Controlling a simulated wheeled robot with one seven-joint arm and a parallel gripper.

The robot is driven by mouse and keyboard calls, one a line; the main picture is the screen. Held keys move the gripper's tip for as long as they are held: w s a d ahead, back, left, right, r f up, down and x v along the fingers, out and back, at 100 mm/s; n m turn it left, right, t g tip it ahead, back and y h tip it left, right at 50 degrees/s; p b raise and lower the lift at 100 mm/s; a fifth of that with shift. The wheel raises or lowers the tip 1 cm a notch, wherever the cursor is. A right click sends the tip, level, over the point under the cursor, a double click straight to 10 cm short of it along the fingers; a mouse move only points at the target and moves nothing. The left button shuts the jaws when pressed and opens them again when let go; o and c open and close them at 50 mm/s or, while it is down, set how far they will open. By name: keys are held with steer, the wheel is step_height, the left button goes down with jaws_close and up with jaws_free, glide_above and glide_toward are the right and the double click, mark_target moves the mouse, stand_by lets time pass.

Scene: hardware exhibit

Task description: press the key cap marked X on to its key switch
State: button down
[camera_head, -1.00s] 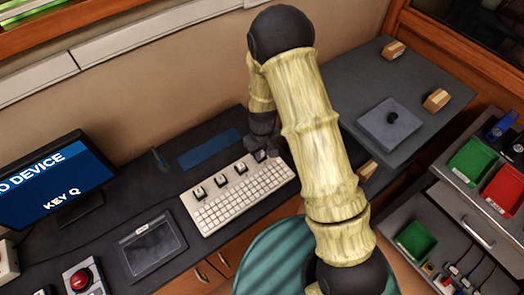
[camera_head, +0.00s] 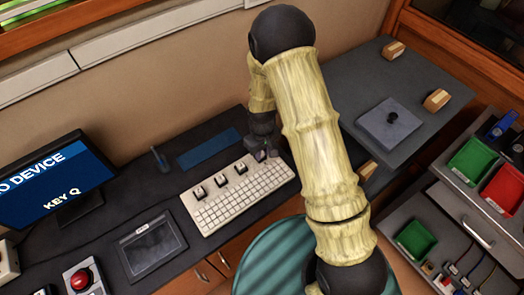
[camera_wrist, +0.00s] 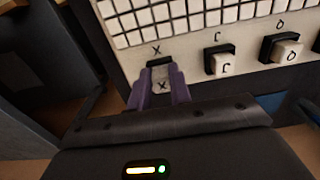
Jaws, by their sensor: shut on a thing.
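The key cap marked X (camera_wrist: 162,86) is white and sits between the purple fingers of my gripper (camera_wrist: 160,84), which is shut on it in the wrist view. The black key switch (camera_wrist: 160,63) under the printed X shows just beyond the cap. The cap covers its near part, and I cannot tell whether they touch. In the head view my gripper (camera_head: 262,152) is over the right end of the row of large keys on the white keyboard (camera_head: 232,203). The X cap and switch are too small and covered to make out there.
The cap marked C (camera_wrist: 225,66) sits on its black switch to the right, with another capped key (camera_wrist: 286,50) beyond it. A monitor (camera_head: 52,178) reading "KEY Q", a tablet (camera_head: 150,247) and a red button (camera_head: 82,279) stand at the left.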

steer(key=shift+f, duration=0.4)
stand_by(0.4)
steer(key=c, duration=0.7)
jaws_free()
steer(key=shift+r+p, duration=2.35)
steer(key=shift+r, duration=1.2)
